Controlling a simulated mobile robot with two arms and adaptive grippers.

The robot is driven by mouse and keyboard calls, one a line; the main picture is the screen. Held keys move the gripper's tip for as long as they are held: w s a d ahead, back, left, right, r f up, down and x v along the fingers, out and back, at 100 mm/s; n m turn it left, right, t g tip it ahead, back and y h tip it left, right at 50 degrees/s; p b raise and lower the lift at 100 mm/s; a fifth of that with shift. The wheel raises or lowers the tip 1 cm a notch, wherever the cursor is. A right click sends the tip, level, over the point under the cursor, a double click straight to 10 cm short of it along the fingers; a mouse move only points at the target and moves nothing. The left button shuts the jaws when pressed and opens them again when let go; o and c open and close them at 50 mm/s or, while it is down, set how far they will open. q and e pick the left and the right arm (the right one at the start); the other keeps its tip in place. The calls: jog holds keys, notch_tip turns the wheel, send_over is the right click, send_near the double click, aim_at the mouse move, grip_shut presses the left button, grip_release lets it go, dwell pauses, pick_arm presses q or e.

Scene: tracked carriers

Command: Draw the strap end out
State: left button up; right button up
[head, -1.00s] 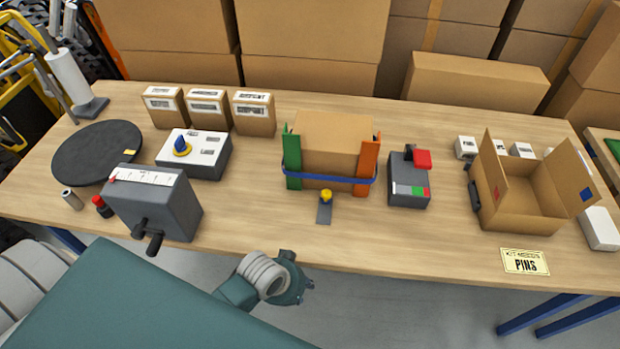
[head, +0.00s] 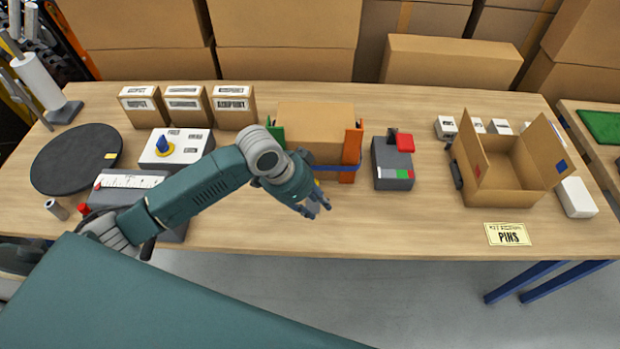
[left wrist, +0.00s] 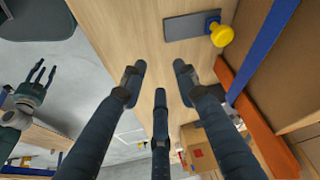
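A blue strap (head: 335,168) runs around a cardboard box (head: 315,122) with a green corner piece (head: 276,133) and an orange corner piece (head: 352,155). My left gripper (head: 318,208) is in front of the box and hides part of the strap and the green piece. In the left wrist view my left gripper (left wrist: 158,78) is open and empty, its fingers apart. There the blue strap (left wrist: 272,40), the orange piece (left wrist: 255,105) and a yellow knob (left wrist: 221,35) on a grey plate (left wrist: 185,27) lie beyond the fingers. My right gripper (left wrist: 38,85) shows at the left, fingers spread, empty.
A grey device with a red part (head: 393,165) stands right of the box. An open carton (head: 500,190) is further right. The front table strip near the centre is clear.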

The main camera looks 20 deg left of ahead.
pick_arm(q)
jog(key=w+a+r, duration=0.6)
jog(key=w+a, duration=0.1)
jog(key=a, duration=0.1)
jog(key=p+x, duration=0.2)
jog(key=x, duration=0.8)
jog(key=shift+s+d+f, duration=0.15)
jog(key=shift+d, duration=0.1)
grip_shut()
